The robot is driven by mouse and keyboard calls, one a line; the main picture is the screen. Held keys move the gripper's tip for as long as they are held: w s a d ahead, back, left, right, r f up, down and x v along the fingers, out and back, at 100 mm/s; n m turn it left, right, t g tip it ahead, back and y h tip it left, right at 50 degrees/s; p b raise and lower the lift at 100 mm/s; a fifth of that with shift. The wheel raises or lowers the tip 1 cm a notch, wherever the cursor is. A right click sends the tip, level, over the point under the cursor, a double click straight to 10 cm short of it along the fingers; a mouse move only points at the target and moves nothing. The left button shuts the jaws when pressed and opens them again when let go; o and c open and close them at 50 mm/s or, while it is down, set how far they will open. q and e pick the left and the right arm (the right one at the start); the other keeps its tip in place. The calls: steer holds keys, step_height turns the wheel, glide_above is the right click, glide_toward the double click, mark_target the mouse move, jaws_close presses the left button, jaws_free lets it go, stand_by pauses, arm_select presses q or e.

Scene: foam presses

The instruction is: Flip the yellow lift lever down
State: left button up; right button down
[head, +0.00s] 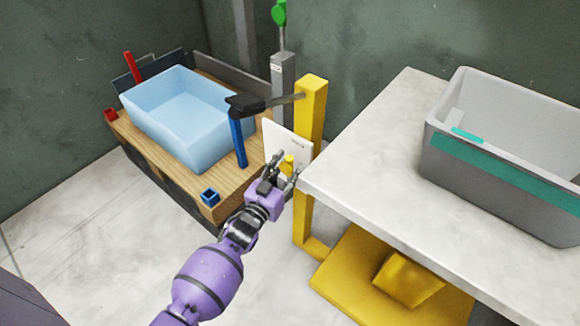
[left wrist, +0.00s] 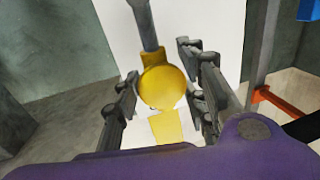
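The yellow lift lever (head: 289,160) sits on a white panel (head: 273,138) fixed by the yellow post, at the table's left corner. In the left wrist view its round yellow part (left wrist: 162,87) is in the middle, with a grey rod (left wrist: 145,25) running up from it. My left gripper (head: 283,174) is at the panel, with its fingers apart. In the left wrist view the fingers (left wrist: 163,96) stand on either side of the yellow part, with gaps visible, so no grip shows. The fingers partly hide the lever in the head view. My right gripper is out of view.
The yellow post (head: 312,105) and white table (head: 380,150) are close to my left gripper. A grey bin (head: 470,165) stands on the table. A blue tub (head: 165,128) sits on a wooden pallet (head: 185,185) at left. A black-handled bar (head: 250,104) extends above the panel.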

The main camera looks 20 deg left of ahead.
arm_select(q)
steer(key=shift+w, duration=0.55)
steer(key=shift+c, duration=0.4)
steer(key=shift+d, duration=0.1)
jaws_close()
